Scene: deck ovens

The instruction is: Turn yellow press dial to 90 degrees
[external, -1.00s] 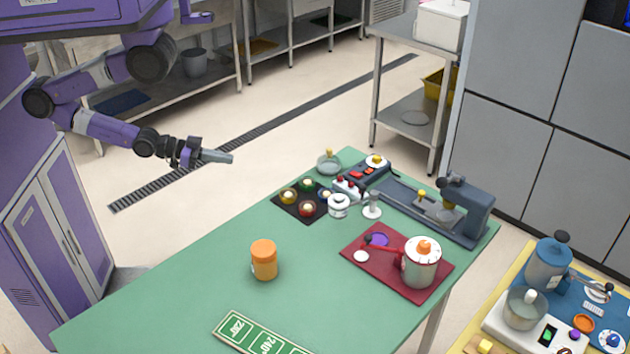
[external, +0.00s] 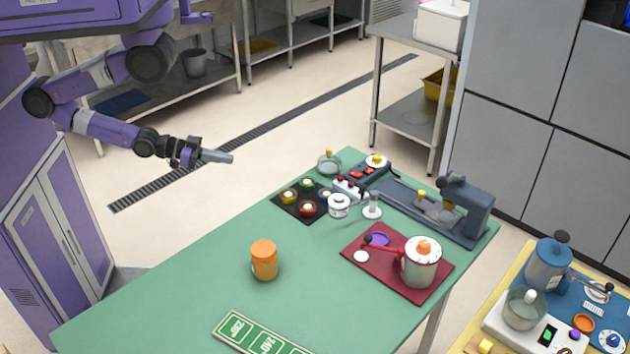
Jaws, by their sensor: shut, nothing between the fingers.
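A yellow dial (external: 376,160) sits on a pale disc at the far end of a dark control box (external: 362,174) on the green table. The angle it points to is too small to read. A blue-grey press-like machine (external: 467,205) stands right of it, with a small yellow knob (external: 421,195) on its base. I cannot tell for certain which yellow part is the press dial. My gripper (external: 230,158) is shut and empty. It hangs in the air left of the table's far end, well apart from the dial and the machine.
A black tray with coloured knobs (external: 300,208), a white jar (external: 339,206) and a glass lid (external: 329,162) stand near the control box. A red mat (external: 365,272) carries a white pot (external: 421,262). An orange jar (external: 264,260) stands alone; the table's left part is clear.

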